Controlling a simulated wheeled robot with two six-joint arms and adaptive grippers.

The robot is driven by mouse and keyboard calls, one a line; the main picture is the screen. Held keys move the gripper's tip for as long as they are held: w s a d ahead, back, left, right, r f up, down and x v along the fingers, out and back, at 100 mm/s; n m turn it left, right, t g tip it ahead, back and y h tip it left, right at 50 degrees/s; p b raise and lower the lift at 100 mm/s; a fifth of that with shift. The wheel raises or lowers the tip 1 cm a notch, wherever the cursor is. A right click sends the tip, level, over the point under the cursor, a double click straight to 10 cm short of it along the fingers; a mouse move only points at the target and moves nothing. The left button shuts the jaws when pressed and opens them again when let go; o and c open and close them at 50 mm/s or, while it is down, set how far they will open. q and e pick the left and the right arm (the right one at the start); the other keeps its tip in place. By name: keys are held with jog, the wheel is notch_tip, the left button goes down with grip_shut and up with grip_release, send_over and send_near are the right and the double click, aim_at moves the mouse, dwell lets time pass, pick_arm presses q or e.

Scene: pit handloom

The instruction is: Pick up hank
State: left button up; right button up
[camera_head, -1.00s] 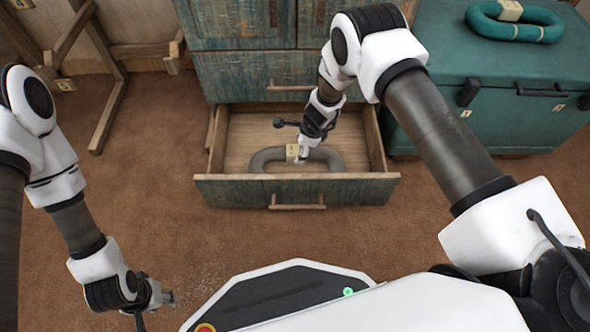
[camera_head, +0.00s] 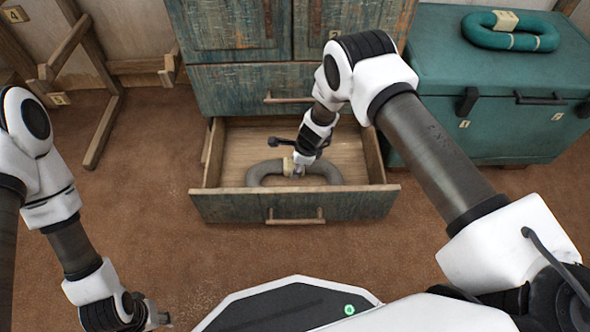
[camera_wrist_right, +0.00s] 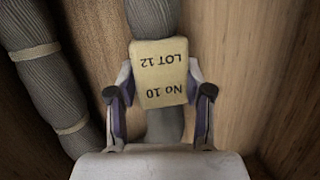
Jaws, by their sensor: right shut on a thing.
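My right gripper (camera_head: 296,173) reaches down into the drawer at that label. In the right wrist view its two fingers (camera_wrist_right: 160,100) are shut on the hank (camera_wrist_right: 153,17), one on each side of the label reading "No 10 LOT 12". The hank's other strand, with pale ties, shows at the left there. My left gripper (camera_head: 163,318) hangs low at the left, away from the drawer; its fingers are too small to read.
The drawer (camera_head: 293,206) is pulled out of a worn blue-green cabinet (camera_head: 240,85), its walls close around the hank. A teal chest (camera_head: 500,75) with a teal hank (camera_head: 510,35) on top stands right. A wooden frame (camera_head: 105,130) stands left. Brown floor is clear between.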

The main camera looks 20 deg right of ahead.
notch_tip(320, 180, up, 28)
jog(key=p, duration=1.3)
jog(key=shift+p, duration=0.35)
